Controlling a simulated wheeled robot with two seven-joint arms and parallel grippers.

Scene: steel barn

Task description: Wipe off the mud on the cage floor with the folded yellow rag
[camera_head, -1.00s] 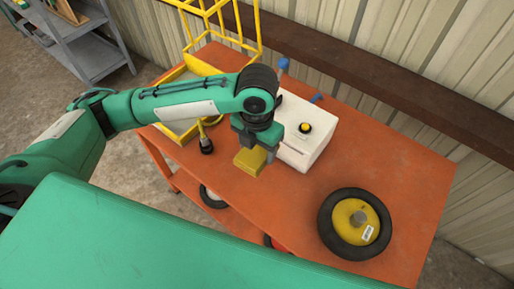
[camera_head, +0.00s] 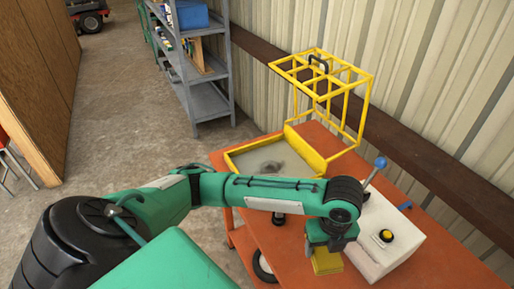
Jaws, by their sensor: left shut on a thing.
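The folded yellow rag (camera_head: 327,262) is held in my left gripper (camera_head: 328,246), which is shut on it above the orange table, just left of the white box. The yellow cage (camera_head: 320,165) stands at the far left end of the table with its barred top raised. Its grey floor (camera_head: 245,160) shows inside a yellow rim. A dark brownish mud patch (camera_head: 270,167) lies on that floor. My left forearm passes in front of the cage's near edge and hides part of it. My right gripper is not in view.
A white box (camera_head: 385,238) with a yellow-and-black knob and a blue-tipped lever stands right of my gripper. A dark round fitting (camera_head: 279,219) is on the orange table (camera_head: 284,240) below my forearm. A grey shelf (camera_head: 205,95) stands behind, left of the cage.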

